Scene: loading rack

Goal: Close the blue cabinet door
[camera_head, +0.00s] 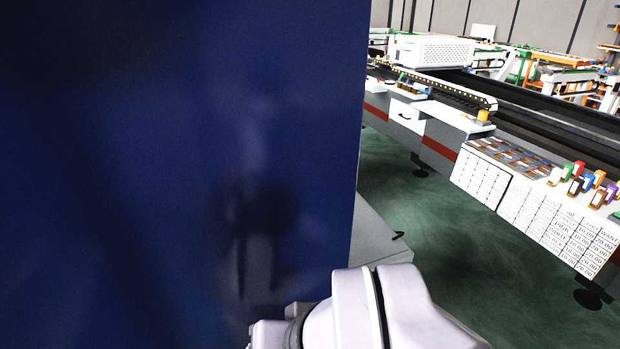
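A large dark blue panel (180,150), which looks like the blue cabinet door, fills the left and middle of the view. It stands upright, very close to the camera, with a faint dark reflection in its surface. Its right edge runs nearly straight down the picture. I cannot tell how far the door is open. A white part of my arm shows at the bottom middle, in front of the panel's lower right corner. My gripper is not in view. I cannot tell whether my arm touches the panel.
A grey-white surface with a small dark handle (398,236) juts out beyond the panel's right edge. The green floor (440,230) is clear to the right. A long counter with a conveyor (440,90), price boards (535,210) and several coloured items stands further right.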

